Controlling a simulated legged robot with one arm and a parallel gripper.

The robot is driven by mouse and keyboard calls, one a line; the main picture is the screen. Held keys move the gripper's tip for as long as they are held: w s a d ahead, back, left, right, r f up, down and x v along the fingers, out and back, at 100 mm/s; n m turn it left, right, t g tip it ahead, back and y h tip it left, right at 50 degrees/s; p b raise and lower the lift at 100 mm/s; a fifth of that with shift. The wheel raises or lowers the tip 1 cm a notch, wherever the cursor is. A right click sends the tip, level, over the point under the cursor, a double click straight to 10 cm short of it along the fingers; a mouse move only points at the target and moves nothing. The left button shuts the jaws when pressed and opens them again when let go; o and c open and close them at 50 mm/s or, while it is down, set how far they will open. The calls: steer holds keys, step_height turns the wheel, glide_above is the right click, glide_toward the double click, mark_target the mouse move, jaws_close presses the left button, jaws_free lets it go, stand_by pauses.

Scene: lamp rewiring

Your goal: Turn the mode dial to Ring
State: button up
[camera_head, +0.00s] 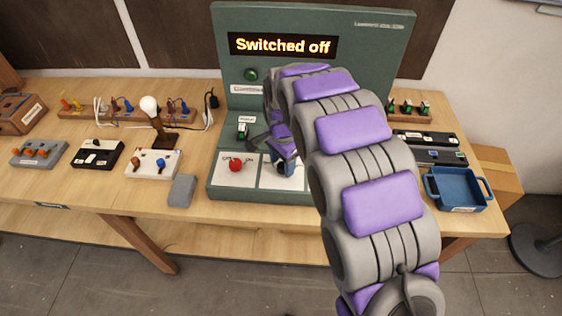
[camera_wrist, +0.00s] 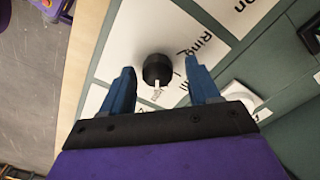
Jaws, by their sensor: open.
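The mode dial (camera_wrist: 157,69) is a black round knob on a white label plate in the wrist view. The word "Ring" shows on the plate to its upper right, with another, partly hidden word below it. A small white pointer on the dial faces down in the picture. My gripper (camera_wrist: 163,85) is open, with one blue finger to each side of the dial and gaps on both sides. In the head view my gripper (camera_head: 283,158) is over the right part of the green console (camera_head: 225,185), and my arm hides the dial there.
The console's display (camera_head: 282,46) reads "Switched off". A red knob (camera_head: 236,165) is left of my gripper. A lamp (camera_head: 150,106), switch boxes (camera_head: 97,153) and a grey block (camera_head: 181,190) stand left on the wooden table. A blue tray (camera_head: 457,203) is at right.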

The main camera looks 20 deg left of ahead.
steer(key=shift+d+r, duration=0.1)
steer(key=shift+d, duration=0.15)
steer(key=shift+c, duration=1.1)
steer(key=shift+a, duration=0.2)
steer(key=c, duration=0.8)
